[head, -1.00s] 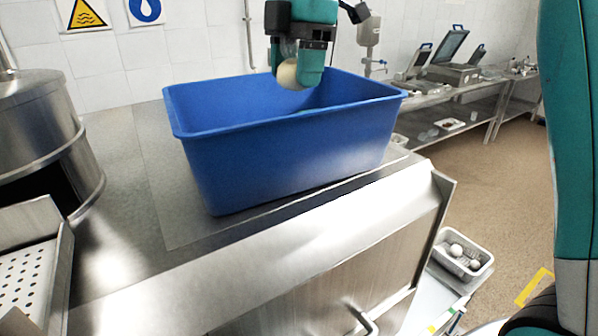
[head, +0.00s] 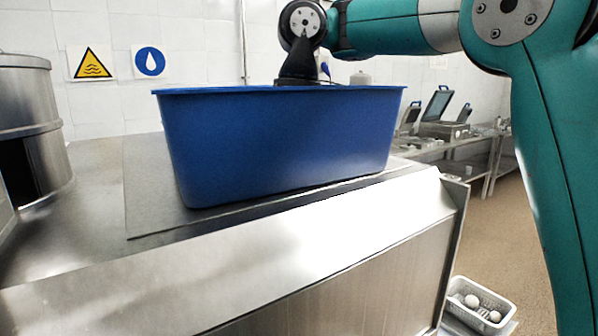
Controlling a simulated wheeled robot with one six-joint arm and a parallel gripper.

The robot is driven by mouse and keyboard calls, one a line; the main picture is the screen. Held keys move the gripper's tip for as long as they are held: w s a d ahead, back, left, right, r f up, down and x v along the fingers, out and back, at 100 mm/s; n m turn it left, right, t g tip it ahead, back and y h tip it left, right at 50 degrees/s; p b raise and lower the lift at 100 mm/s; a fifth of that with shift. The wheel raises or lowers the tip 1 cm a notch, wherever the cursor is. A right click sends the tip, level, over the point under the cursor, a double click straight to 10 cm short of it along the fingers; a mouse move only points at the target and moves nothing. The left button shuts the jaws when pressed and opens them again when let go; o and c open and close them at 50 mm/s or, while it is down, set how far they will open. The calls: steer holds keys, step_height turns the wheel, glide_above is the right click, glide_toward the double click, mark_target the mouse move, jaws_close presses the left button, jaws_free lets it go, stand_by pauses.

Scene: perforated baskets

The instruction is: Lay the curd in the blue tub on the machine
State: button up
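The blue tub (head: 275,150) stands upright on the steel top of the machine (head: 85,235). My arm reaches over the tub from the right and its wrist points down at the tub's far side. My gripper is down behind the tub's near wall, so its fingers are hidden. The curd that was between the fingers is also hidden, and I cannot tell whether it is still held. The inside of the tub does not show from this low angle.
A white perforated basket (head: 480,305) with round white pieces is low at the bottom right. A steel drum (head: 30,125) stands at the left. Steel tables with open-lidded equipment (head: 440,115) run along the back right. The machine top left of the tub is clear.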

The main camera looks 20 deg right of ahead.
steer(key=shift+f, duration=0.3)
steer(key=o, duration=0.7)
steer(key=shift+c, duration=0.2)
steer(key=shift+r, duration=0.15)
step_height(320, 180, up, 12)
steer(key=d+p, duration=0.1)
steer(key=p, duration=1.1)
steer(key=shift+w+d+r, duration=0.15)
steer(key=shift+w+d, duration=0.05)
